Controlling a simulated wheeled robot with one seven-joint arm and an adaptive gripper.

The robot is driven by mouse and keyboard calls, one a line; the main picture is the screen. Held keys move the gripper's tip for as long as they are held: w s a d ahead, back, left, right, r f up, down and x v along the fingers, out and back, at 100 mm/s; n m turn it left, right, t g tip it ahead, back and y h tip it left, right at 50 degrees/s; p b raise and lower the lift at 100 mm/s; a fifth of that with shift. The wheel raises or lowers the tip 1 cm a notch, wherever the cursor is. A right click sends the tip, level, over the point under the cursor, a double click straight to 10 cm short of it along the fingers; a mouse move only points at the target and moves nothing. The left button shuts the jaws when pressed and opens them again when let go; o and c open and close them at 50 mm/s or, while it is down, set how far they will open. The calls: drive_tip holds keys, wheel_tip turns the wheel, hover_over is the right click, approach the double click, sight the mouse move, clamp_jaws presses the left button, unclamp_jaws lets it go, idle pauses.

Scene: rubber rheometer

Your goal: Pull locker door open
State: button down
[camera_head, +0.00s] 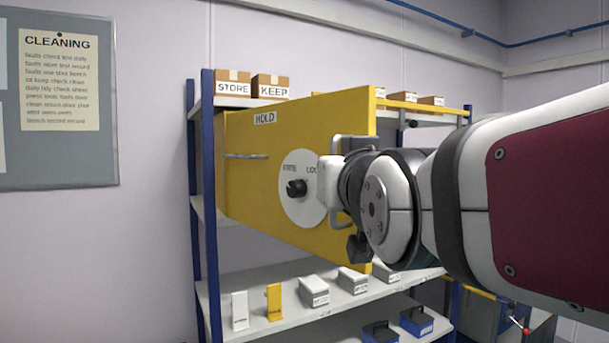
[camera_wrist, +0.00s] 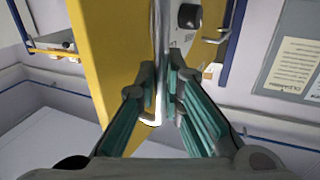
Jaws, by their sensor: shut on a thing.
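The yellow locker door (camera_head: 255,165) carries a HOLD label and a black knob (camera_head: 297,188) on a round white dial. In the wrist view the door (camera_wrist: 107,40) shows as a broad yellow panel with the knob (camera_wrist: 188,16) at upper right. A pale bar handle (camera_wrist: 159,38) runs between the fingers. My gripper (camera_wrist: 160,85) is shut on this handle; in the head view the gripper (camera_head: 335,185) is at the door's right side and partly hidden by my wrist.
A blue-posted shelf rack (camera_head: 208,200) surrounds the locker. Boxes marked STORE (camera_head: 233,88) and KEEP (camera_head: 270,87) stand on top. Several small blocks and cases line the lower shelf (camera_head: 245,328) beneath the door. A notice board (camera_head: 65,165) hangs on the left wall.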

drive_tip(key=shift+a+r, duration=0.1)
drive_tip(key=c, duration=1.7)
unclamp_jaws()
drive_tip(key=s, duration=0.4)
drive_tip(key=s+d, duration=0.1)
drive_tip(key=s, duration=0.7)
drive_tip(key=shift+d, duration=0.3)
drive_tip(key=shift+w, duration=0.1)
